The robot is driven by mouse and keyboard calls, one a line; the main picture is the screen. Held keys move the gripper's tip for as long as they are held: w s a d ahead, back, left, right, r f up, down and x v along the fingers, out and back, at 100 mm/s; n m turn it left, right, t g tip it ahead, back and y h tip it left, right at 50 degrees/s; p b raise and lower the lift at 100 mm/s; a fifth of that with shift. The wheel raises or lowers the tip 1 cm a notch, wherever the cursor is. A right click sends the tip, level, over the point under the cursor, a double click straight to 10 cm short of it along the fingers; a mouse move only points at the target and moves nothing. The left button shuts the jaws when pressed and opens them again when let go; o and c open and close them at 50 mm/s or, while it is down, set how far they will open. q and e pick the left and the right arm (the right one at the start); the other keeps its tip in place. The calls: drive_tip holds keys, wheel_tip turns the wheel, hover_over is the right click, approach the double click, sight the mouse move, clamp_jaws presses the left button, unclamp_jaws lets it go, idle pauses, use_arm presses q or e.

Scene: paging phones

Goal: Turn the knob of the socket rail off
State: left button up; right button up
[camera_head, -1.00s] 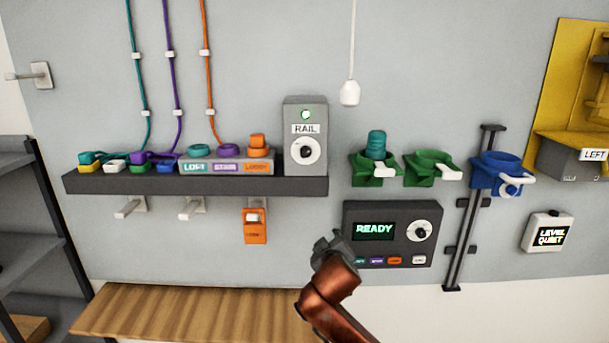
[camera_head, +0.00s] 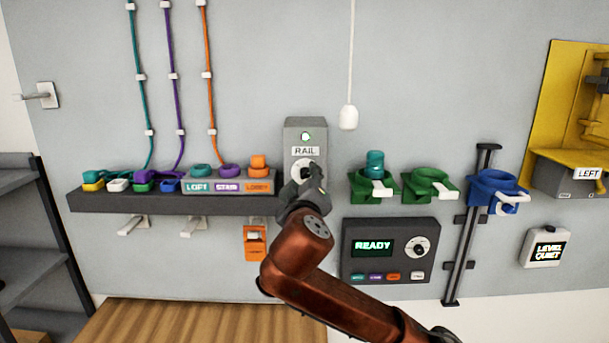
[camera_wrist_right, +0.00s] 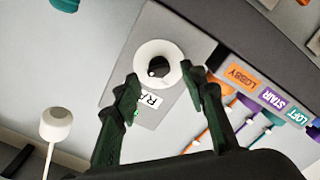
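The socket rail's grey control box (camera_head: 291,133), labelled RAIL, stands on the dark shelf with a lit green lamp (camera_head: 306,136) on top of its face. Its black knob sits on a white dial (camera_head: 295,166), partly hidden by my right gripper (camera_head: 308,182). In the right wrist view the knob (camera_wrist_right: 159,67) and white dial (camera_wrist_right: 143,54) show between the two fingers of the gripper (camera_wrist_right: 160,76). The fingers are open, one at each side of the dial; I cannot tell whether they touch it. My left gripper is not in view.
The dark shelf (camera_head: 130,204) also carries several coloured plugs and the LOFT, STAIR and LOBBY sockets (camera_head: 228,188). A white pull cord (camera_head: 348,118) hangs to the right of the box. A READY panel (camera_head: 390,268) and green holders (camera_head: 430,184) are on the wall at right.

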drive_tip(key=shift+w, duration=0.55)
clamp_jaws()
